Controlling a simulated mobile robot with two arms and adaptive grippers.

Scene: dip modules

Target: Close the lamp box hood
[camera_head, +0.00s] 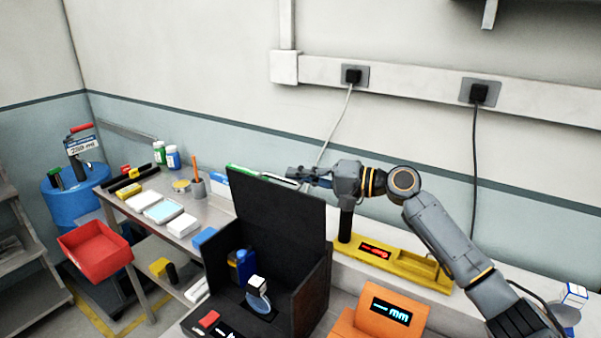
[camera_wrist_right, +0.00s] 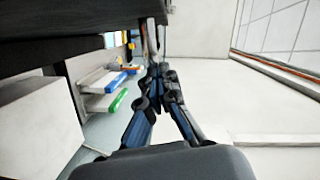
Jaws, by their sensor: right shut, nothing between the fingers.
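The lamp box (camera_head: 312,290) is a black box on the bench in the middle of the head view. Its hood (camera_head: 275,215) is a flat black panel standing raised at the top of the box. Inside are a blue bottle (camera_head: 246,266) and a small round lens-like part with a white block (camera_head: 258,290). My right gripper (camera_head: 292,173) is shut and empty, behind the top edge of the hood. In the right wrist view its fingers (camera_wrist_right: 156,72) meet near a dark panel edge. Whether they touch the hood I cannot tell. My left gripper is not in view.
A yellow device (camera_head: 400,270) with a red display and an orange device (camera_head: 375,325) stand to the right of the box. A side table with bottles and boxes (camera_head: 183,225) and a red bin (camera_head: 95,250) are at the left. The wall has two plugged sockets (camera_head: 480,92).

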